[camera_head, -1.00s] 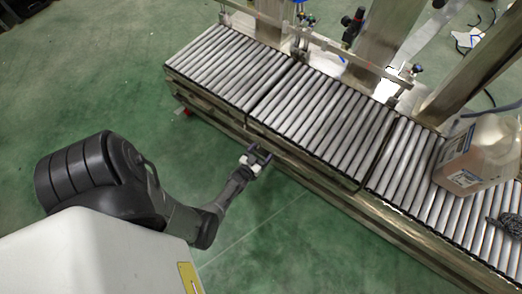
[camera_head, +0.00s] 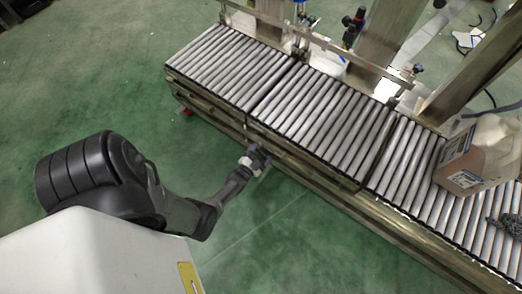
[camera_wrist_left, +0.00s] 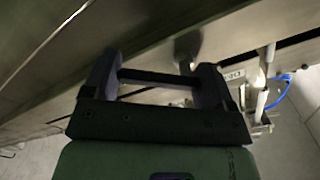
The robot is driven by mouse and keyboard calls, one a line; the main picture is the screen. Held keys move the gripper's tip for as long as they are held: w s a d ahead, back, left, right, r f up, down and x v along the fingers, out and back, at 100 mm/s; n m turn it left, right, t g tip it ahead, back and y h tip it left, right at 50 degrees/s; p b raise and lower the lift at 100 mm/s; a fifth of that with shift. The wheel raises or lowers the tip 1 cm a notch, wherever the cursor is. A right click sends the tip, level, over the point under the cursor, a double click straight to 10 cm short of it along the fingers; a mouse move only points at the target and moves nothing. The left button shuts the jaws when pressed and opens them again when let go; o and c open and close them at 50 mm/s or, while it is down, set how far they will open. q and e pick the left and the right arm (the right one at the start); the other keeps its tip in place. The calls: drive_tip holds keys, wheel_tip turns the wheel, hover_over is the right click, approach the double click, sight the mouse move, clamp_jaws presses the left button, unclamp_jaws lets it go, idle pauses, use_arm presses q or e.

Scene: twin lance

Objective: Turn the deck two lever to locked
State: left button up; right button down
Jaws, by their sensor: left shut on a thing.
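My left gripper (camera_head: 258,157) is against the near side of the roller conveyor, low beside its metal rail. In the left wrist view, the two dark fingers of this gripper (camera_wrist_left: 156,76) stand on either side of a dark bar, the lever (camera_wrist_left: 158,77), and are shut on it. The lever's ends and base are hidden by the fingers, and no deck number or locked marking can be read. My right gripper is not in view.
The roller conveyor (camera_head: 320,112) runs diagonally across the head view. A jug with a label (camera_head: 483,150) stands on its right part. Posts and clamps line its far side. Green floor in front is clear.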

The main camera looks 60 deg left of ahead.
use_arm(q)
drive_tip(key=m, duration=0.3)
drive_tip(key=shift+s+a+f, duration=0.1)
drive_tip(key=shift+a+f, duration=0.1)
drive_tip(key=shift+f, duration=0.05)
drive_tip(key=m, duration=0.3)
drive_tip(key=shift+s+a+f, duration=0.15)
drive_tip(key=shift+a+f, duration=0.05)
drive_tip(key=shift+a, duration=0.1)
drive_tip(key=m, duration=0.3)
drive_tip(key=shift+s+a, duration=0.15)
drive_tip(key=shift+a, duration=0.1)
drive_tip(key=shift+m, duration=0.5)
drive_tip(key=shift+a, duration=0.1)
drive_tip(key=o, duration=0.8)
drive_tip(key=shift+s, duration=0.1)
drive_tip(key=shift+o, duration=0.2)
